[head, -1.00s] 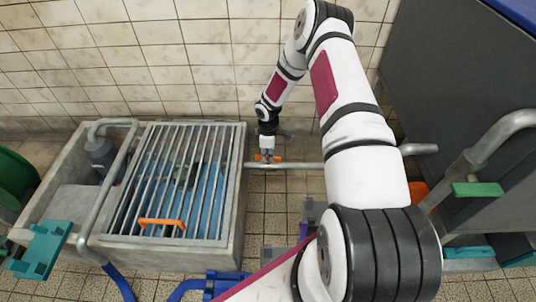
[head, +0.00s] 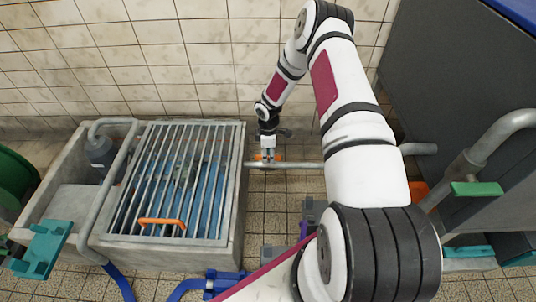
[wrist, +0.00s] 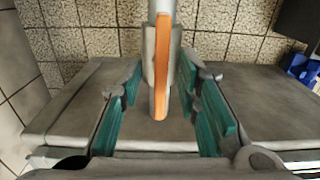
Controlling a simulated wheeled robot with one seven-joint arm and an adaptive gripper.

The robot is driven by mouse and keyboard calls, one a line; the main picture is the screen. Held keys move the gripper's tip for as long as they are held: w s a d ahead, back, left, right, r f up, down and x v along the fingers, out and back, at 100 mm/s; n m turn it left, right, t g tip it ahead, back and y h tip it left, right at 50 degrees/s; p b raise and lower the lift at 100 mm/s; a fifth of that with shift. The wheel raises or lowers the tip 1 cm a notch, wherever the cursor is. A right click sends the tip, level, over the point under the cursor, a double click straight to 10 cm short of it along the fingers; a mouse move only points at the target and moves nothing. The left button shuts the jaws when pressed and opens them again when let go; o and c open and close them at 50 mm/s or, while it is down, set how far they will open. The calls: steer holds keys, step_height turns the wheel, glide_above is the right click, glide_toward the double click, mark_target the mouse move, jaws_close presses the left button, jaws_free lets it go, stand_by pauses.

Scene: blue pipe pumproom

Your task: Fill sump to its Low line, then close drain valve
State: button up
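The sump is a concrete basin (head: 236,215) under a steel grate (head: 205,130). Blue water (head: 150,170) shows between the bars. I cannot make out a Low line or the exact level. The drain valve's orange lever (wrist: 162,70) lies in line with its pipe (wrist: 162,8) in the wrist view. My gripper (wrist: 166,115) is open, with one teal finger pad on each side of the lever and a gap on both sides. In the head view my gripper (head: 267,153) is at the pipe just right of the basin, largely covering the valve.
An orange handle (head: 162,222) sits on the grate. A grey pipe (head: 105,205) bends over the basin's left part, by a dark grey pump-like body (head: 100,155). Blue pipes (head: 205,285) run along the front floor. A dark cabinet (head: 450,90) stands at right.

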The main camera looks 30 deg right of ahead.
step_height(320, 180, up, 12)
stand_by(0.7)
stand_by(0.4)
